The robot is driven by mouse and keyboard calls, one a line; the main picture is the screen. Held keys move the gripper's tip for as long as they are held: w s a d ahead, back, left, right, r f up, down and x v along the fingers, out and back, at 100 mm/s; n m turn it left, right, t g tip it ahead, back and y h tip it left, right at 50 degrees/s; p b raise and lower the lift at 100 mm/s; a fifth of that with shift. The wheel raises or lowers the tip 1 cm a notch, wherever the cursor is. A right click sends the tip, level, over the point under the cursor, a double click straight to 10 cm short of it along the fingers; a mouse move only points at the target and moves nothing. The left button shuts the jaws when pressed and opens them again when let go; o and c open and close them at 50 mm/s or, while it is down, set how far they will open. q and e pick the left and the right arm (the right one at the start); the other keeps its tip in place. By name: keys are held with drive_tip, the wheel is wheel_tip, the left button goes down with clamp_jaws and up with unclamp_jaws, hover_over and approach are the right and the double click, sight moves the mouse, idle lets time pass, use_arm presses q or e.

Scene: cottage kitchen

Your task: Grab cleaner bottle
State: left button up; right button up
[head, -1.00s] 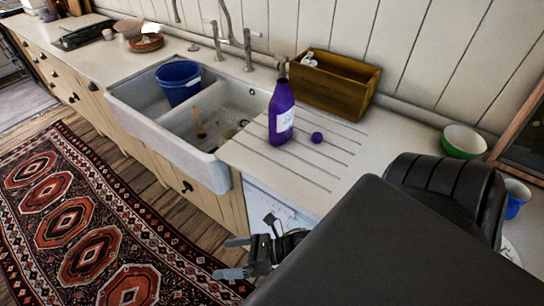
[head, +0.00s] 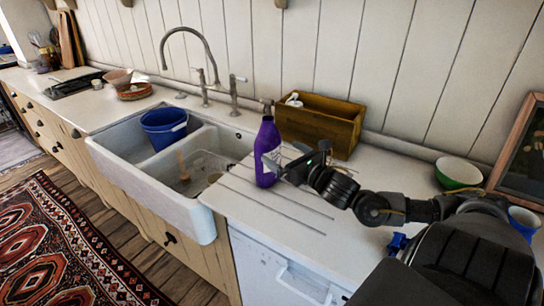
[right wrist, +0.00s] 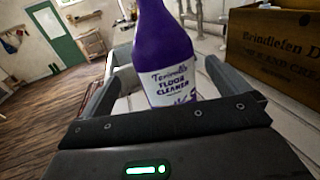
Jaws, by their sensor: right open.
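The purple cleaner bottle (head: 267,152) with a white label stands upright on the grooved drainboard, right of the sink. In the right wrist view the bottle (right wrist: 166,50) shows its "Floor Cleaner" label between the two fingers. My right gripper (head: 277,164) is at the bottle's right side, at label height, with its fingers open and one on each side of it. The wrist view does not show clearly whether the fingers touch it. My left gripper is not in view.
A wooden box (head: 322,121) stands close behind the bottle, against the wall. The sink (head: 160,181) with a blue bucket (head: 164,128) lies to the left. A green bowl (head: 458,172) and a blue mug (head: 524,222) stand to the right.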

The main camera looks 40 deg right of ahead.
sight(274, 147)
drive_tip(key=w+p, duration=0.1)
drive_tip(key=w, duration=0.3)
drive_tip(key=shift+w+d+r, duration=0.1)
drive_tip(key=shift+w, duration=0.45)
drive_tip(key=w+p, duration=0.1)
drive_tip(key=w, duration=0.1)
drive_tip(key=w+p, duration=0.2)
drive_tip(key=shift+w+d+f, duration=0.15)
drive_tip(key=shift+w+f, duration=0.05)
drive_tip(key=shift+w, duration=0.05)
drive_tip(key=shift+w+f, duration=0.15)
drive_tip(key=shift+w, duration=0.2)
drive_tip(key=c, duration=1)
drive_tip(key=shift+r, duration=0.2)
drive_tip(key=shift+c, duration=0.2)
